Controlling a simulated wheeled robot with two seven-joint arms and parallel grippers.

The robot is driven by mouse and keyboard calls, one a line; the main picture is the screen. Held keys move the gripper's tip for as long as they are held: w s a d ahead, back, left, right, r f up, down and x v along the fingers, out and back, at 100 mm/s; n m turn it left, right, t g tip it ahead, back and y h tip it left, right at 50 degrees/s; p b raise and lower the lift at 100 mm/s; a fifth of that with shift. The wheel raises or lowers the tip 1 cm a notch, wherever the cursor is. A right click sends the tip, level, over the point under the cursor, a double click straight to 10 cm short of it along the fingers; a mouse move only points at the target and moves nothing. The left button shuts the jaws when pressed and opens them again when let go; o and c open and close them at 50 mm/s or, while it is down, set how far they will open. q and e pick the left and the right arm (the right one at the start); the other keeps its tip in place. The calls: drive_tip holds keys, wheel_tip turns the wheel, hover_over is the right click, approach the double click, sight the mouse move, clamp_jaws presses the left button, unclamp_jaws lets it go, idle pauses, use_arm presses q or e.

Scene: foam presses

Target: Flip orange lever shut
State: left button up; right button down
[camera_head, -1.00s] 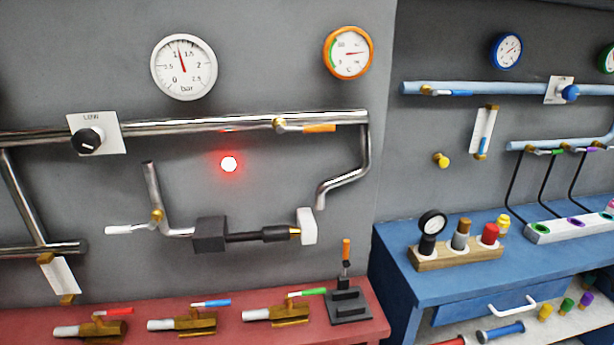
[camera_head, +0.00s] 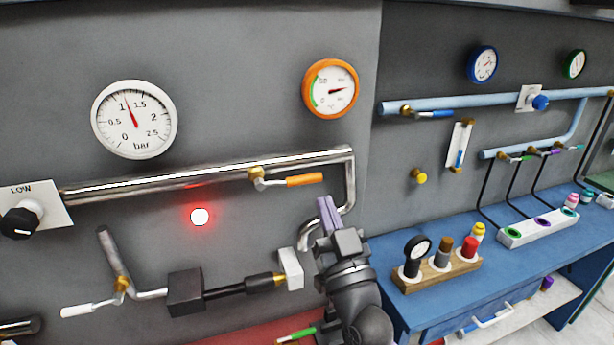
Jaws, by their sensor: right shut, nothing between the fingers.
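The orange lever (camera_head: 304,180) lies nearly level along the steel pipe (camera_head: 205,176), pointing right from its brass valve (camera_head: 257,174). My right gripper (camera_head: 327,206) is shut and empty. Its fingers point up, just below and right of the lever's free end in the picture, with a small gap between them. I cannot tell how far it stands from the wall. It covers part of the pipe's downward bend. My left gripper is not in view.
A glowing red light (camera_head: 200,217) is left of the lever. An orange-rimmed gauge (camera_head: 331,89) hangs above. A blue bench (camera_head: 410,300) with a wooden block (camera_head: 437,271) stands right.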

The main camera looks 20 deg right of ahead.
wheel_tip(320, 180, up, 5)
drive_tip(key=p, duration=0.1)
hover_over(307, 182)
drive_tip(key=s, duration=0.2)
drive_tip(key=f, duration=0.1)
drive_tip(key=f+b, duration=0.1)
drive_tip(key=f, duration=0.2)
drive_tip(key=shift+w+a+f, duration=0.1)
drive_tip(key=shift+w+f, duration=0.05)
drive_tip(key=shift+w, duration=0.15)
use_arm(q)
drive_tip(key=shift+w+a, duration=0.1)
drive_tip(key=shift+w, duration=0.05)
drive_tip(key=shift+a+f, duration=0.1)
use_arm(e)
drive_tip(key=shift+f, duration=0.1)
drive_tip(key=shift+f+m, duration=0.1)
drive_tip(key=shift+m, duration=0.3)
drive_tip(key=shift+h, duration=0.4)
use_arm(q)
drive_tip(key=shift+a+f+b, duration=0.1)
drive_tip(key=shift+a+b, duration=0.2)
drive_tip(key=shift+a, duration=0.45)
use_arm(e)
drive_tip(key=shift+f+m, duration=0.2)
drive_tip(key=shift+m, duration=0.3)
